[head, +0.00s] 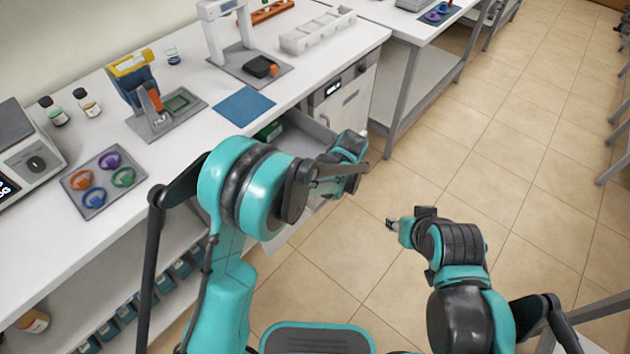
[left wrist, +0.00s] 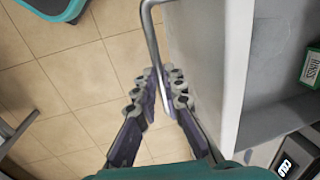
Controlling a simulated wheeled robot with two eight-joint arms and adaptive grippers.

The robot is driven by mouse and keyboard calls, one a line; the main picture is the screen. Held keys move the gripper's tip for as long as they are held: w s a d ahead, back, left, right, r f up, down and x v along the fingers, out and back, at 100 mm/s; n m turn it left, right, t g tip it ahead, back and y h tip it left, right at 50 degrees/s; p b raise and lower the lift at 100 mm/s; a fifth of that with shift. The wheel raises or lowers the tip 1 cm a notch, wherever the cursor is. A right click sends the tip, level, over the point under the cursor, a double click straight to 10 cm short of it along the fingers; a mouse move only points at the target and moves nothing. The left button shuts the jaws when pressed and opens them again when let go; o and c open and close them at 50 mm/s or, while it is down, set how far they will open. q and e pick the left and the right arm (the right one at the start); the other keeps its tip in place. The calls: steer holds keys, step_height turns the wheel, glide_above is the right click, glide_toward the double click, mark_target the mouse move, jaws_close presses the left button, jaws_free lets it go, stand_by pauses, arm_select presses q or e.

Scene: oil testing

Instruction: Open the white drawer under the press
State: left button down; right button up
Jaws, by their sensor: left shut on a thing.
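The white drawer (head: 306,143) is pulled out of the cabinet below the worktop, its grey inside showing. In the left wrist view its white front (left wrist: 192,50) and grey interior (left wrist: 268,50) show to the right of its metal bar handle (left wrist: 151,35). My left gripper (left wrist: 160,82) is shut on the handle, with its fingers on both sides of the bar. In the head view my left arm hides part of the drawer. My right gripper (head: 393,224) hangs over the floor, apart from everything; its fingers are too small to read.
A green box (left wrist: 311,67) lies in the drawer. A white stand (head: 228,35), a yellow-topped blue device (head: 133,75) and a blue mat (head: 245,106) are on the worktop above. A cabinet panel with a display (head: 335,88) is beside the drawer.

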arm_select(q)
steer(key=shift+s+d, duration=0.65)
steer(key=shift+d, duration=0.2)
steer(key=shift+s+d, duration=0.6)
steer(key=shift+d, duration=0.2)
steer(key=c, duration=1.9)
jaws_free()
steer(key=r, duration=0.4)
steer(key=s+d+r, duration=0.1)
steer(key=r, duration=0.6)
steer(key=shift+s+d+r, duration=0.15)
steer(key=shift+d+r, duration=0.25)
steer(key=shift+a, duration=0.1)
